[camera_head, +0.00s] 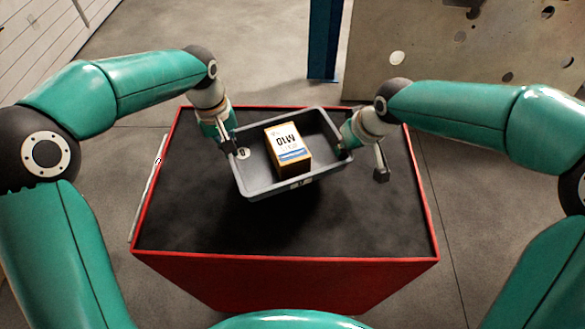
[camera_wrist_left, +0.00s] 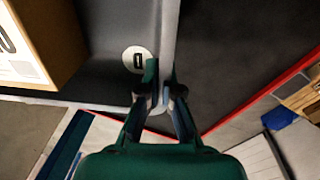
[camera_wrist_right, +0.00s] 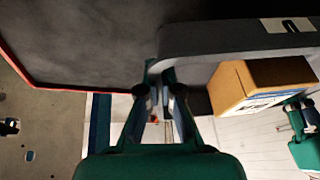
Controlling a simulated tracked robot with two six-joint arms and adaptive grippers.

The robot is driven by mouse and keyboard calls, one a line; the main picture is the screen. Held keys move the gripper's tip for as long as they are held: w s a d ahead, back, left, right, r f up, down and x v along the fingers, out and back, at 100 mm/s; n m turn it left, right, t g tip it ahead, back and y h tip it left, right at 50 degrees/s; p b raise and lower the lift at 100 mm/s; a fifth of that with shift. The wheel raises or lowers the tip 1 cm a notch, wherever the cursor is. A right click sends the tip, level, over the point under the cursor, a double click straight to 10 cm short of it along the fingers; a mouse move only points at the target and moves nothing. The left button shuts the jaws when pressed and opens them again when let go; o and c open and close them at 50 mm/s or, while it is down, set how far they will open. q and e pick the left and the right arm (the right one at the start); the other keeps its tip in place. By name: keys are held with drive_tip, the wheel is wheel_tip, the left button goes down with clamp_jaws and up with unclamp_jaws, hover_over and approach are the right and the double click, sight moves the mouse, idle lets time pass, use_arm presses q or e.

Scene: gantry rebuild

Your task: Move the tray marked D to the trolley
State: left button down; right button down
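The grey tray (camera_head: 262,190) is over the black top of a red-edged trolley (camera_head: 300,230), turned slightly askew. I cannot tell whether it touches the top. A round white mark (camera_head: 243,153) shows inside at its left end; it also shows in the left wrist view (camera_wrist_left: 138,60). An orange-brown box (camera_head: 289,150) with a white label stands in the tray. My left gripper (camera_head: 229,146) is shut on the tray's left wall, which passes between its fingers (camera_wrist_left: 162,92). My right gripper (camera_head: 344,148) is shut on the tray's right wall, with its fingers at the rim (camera_wrist_right: 160,85).
The trolley top is bare in front of the tray and at both sides. A blue post (camera_head: 323,40) and a panel with holes (camera_head: 460,45) stand behind on the grey floor. A pale slatted wall (camera_head: 40,35) is at the far left.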

sight(340, 160)
use_arm(q)
drive_tip(key=shift+f, duration=0.2)
use_arm(e)
drive_tip(key=shift+f, duration=0.25)
